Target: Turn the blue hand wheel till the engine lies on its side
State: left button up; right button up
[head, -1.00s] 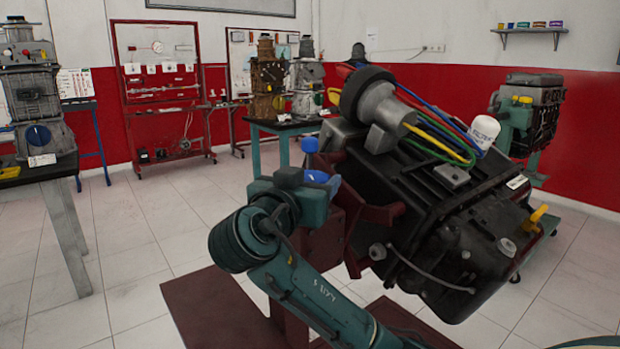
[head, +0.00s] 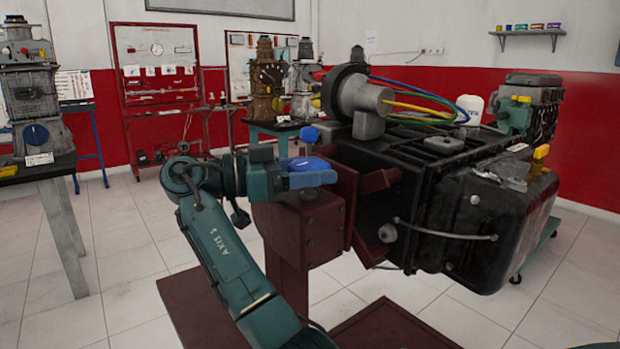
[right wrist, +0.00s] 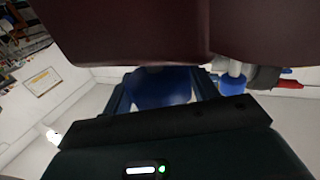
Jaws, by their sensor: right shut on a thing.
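The black engine (head: 425,195) is mounted on a dark red stand (head: 305,222). Its body looks close to level, with the coloured hoses and white filter on top. The blue hand wheel (head: 308,164) is on the stand's gearbox, partly hidden by my right gripper (head: 312,176). The wheel also shows between the fingers in the right wrist view (right wrist: 162,88). My right gripper is shut on the wheel. A blue knob (head: 309,135) stands above it, and it also shows in the right wrist view (right wrist: 232,84). My left gripper is not in view.
A table with an engine part (head: 36,112) stands at the left. A red display rack (head: 160,85) and more engines (head: 268,80) are along the back wall. Another engine (head: 530,105) stands at the right behind the black one. Tiled floor (head: 115,250) is clear at left.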

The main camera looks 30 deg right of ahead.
jog(key=shift+m+g+y+b, duration=0.7)
jog(key=shift+m+g, duration=0.4)
jog(key=shift+g, duration=0.3)
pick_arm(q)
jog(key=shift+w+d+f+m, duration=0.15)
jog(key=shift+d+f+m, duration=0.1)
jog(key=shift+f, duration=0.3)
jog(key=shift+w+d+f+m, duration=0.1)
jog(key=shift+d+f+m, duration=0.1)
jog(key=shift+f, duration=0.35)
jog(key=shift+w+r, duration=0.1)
pick_arm(e)
jog(key=o, duration=0.9)
jog(key=shift+s+d, duration=0.1)
jog(key=shift+o, duration=0.4)
